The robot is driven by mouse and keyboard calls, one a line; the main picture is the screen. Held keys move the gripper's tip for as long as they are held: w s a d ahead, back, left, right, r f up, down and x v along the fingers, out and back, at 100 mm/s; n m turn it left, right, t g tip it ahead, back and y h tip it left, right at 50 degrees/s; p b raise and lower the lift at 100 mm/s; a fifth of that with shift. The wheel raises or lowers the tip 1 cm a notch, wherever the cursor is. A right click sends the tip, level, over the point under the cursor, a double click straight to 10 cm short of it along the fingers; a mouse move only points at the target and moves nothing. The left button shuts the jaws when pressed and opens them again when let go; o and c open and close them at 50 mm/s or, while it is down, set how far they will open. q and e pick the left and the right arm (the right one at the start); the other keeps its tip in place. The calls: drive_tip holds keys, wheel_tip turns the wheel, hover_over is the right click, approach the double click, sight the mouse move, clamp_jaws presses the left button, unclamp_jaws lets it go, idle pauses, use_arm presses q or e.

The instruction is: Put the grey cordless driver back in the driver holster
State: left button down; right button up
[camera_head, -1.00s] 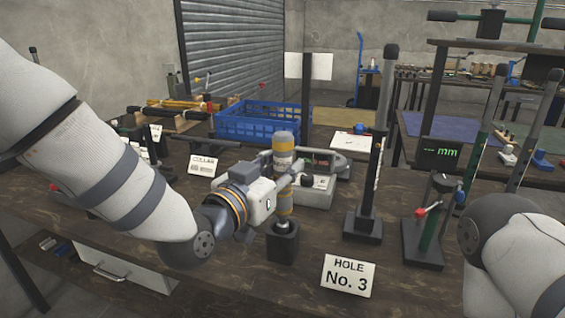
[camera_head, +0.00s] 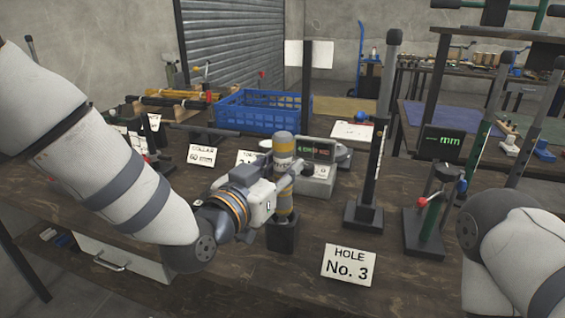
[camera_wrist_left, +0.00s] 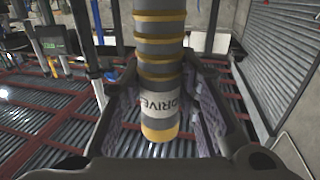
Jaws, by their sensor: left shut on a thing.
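The grey cordless driver (camera_head: 283,162), a cylinder with yellow-orange bands, stands upright in the head view. My left gripper (camera_head: 285,184) is shut on it from the left side. In the left wrist view the driver (camera_wrist_left: 160,70) runs between the two fingers (camera_wrist_left: 160,118), with a white DRIVER label near its yellow end. The dark square driver holster (camera_head: 282,238) is directly under the driver. The driver's lower end meets the holster's top; how deep it sits inside is hidden. My right gripper is out of view; only part of that arm shows at the right.
A HOLE No. 3 sign (camera_head: 348,265) stands right of the holster. A grey gauge box (camera_head: 318,180) stands close behind the driver. A black lever press (camera_head: 372,165) and a green-posted press (camera_head: 430,220) stand to the right. A blue crate (camera_head: 262,112) is behind.

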use_arm(q)
drive_tip(key=shift+f, duration=1.05)
drive_tip(key=c, duration=1.2)
unclamp_jaws()
drive_tip(key=shift+o, duration=0.2)
drive_tip(key=shift+f, duration=0.15)
drive_tip(key=v, duration=1.2)
